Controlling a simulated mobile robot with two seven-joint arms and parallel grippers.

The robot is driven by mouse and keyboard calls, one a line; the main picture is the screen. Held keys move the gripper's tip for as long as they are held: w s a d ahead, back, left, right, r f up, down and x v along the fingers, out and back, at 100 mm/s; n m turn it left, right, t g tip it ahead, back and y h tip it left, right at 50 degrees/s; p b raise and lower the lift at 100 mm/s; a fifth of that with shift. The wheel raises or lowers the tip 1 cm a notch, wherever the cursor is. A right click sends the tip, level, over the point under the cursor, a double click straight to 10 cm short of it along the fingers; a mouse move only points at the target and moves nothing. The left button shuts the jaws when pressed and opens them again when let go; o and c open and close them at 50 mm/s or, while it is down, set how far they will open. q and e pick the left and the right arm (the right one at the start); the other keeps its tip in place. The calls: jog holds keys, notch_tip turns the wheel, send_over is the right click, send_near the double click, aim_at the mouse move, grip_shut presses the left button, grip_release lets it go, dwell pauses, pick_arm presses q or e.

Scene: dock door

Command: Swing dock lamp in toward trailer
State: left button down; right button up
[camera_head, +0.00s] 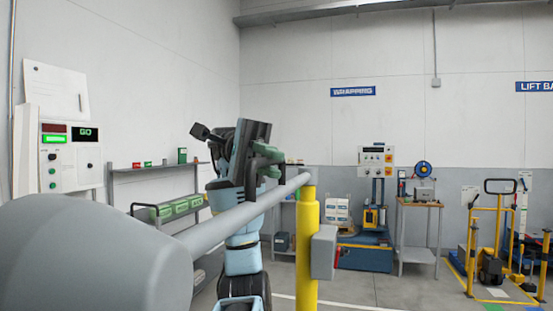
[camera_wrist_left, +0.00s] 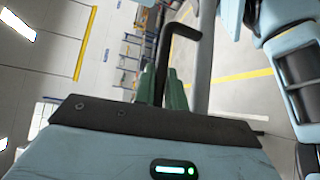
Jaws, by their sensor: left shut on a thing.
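The dock lamp has a big grey rounded head (camera_head: 90,255) at the lower left of the head view. Its grey tube arm (camera_head: 235,217) runs back to the top of a yellow post (camera_head: 307,250). My left gripper (camera_head: 265,157) is beside the tube, above its far half. In the left wrist view its green fingers (camera_wrist_left: 162,88) are shut on a black bent handle (camera_wrist_left: 180,30). The grey tube (camera_wrist_left: 206,60) passes close to the handle there. Where the handle joins the lamp is hidden. My right gripper is in neither view.
A control panel (camera_head: 70,160) with a lit GO sign is on the left wall. A shelf (camera_head: 155,169) with green bins stands behind the tube. A grey box (camera_head: 323,252) is fixed to the post. A wrapping machine (camera_head: 365,250) and workbench (camera_head: 418,240) stand farther back; floor between is clear.

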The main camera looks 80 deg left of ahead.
pick_arm(q)
jog(key=shift+s+a+r, duration=0.1)
jog(key=shift+s+r, duration=0.05)
jog(key=shift+r, duration=0.05)
dwell(0.3)
jog(key=c, duration=1.7)
grip_release()
jog(key=shift+s, duration=0.1)
jog(key=shift+o, duration=1.2)
jog(key=shift+s+a+f, duration=0.1)
jog(key=shift+s+a, duration=0.05)
jog(key=shift+w, duration=0.2)
